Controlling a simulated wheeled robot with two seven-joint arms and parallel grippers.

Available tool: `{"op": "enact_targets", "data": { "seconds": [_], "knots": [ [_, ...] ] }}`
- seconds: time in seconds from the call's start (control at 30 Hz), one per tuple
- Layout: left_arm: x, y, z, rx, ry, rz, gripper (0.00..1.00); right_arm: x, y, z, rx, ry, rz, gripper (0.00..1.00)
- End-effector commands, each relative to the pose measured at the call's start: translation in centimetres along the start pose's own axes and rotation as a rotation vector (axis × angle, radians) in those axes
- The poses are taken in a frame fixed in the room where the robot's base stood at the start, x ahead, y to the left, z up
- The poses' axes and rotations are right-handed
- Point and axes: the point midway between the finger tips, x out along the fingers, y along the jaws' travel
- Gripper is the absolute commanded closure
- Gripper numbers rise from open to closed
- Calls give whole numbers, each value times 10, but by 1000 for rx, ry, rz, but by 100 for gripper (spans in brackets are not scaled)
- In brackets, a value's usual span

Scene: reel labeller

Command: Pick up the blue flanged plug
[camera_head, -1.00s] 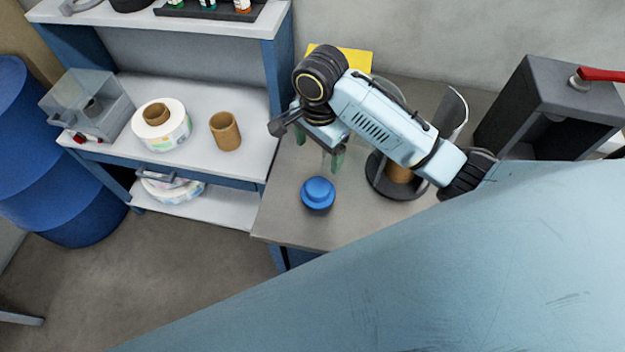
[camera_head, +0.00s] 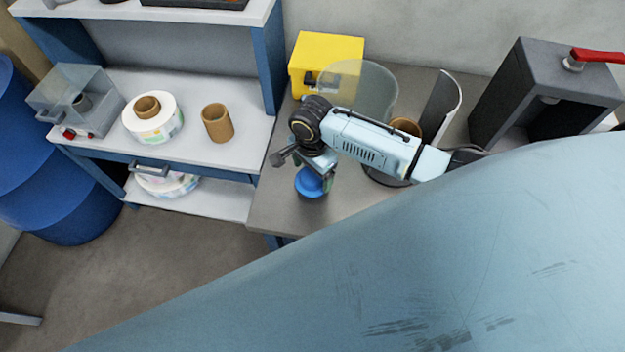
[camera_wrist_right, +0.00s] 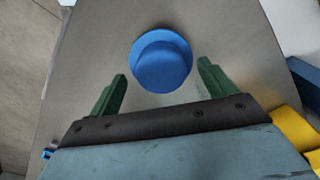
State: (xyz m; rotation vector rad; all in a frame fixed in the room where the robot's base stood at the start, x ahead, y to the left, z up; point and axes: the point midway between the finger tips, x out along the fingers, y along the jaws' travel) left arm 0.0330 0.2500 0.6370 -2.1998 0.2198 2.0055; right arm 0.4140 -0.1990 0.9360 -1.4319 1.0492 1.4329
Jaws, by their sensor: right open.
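The blue flanged plug (camera_head: 310,183) stands on the grey bench top near its front left corner, partly covered by my right gripper in the head view. In the right wrist view the plug (camera_wrist_right: 161,60) shows whole, a round knob on a wider flange. My right gripper (camera_wrist_right: 162,80) is open, with its green fingers on either side of the plug's near edge and apart from it. In the head view the right gripper (camera_head: 326,172) is over the plug from behind, its fingers mostly hidden. My left gripper is not in view.
A yellow box (camera_head: 330,52), a clear curved guard (camera_head: 362,88) and a dark reel stand with a brown core (camera_head: 405,127) are behind my arm. A dark press with a red lever (camera_head: 545,95) stands right. A shelf (camera_head: 190,135) holding label rolls is left.

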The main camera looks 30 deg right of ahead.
Motion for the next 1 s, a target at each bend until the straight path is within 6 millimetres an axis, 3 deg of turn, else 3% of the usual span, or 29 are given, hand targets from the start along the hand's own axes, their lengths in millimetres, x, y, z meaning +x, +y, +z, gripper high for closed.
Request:
{"op": "enact_targets", "data": {
  "seconds": [0.13,0.37,0.77,1.0],
  "knots": [
    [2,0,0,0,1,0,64,14,0,0,0,0,-1,17],
    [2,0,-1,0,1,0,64,15,0,0,-1,0,-2,17],
    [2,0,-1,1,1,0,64,15,0,0,0,0,-2,67],
    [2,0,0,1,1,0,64,14,-1,0,0,0,-2,68]
  ]
}}
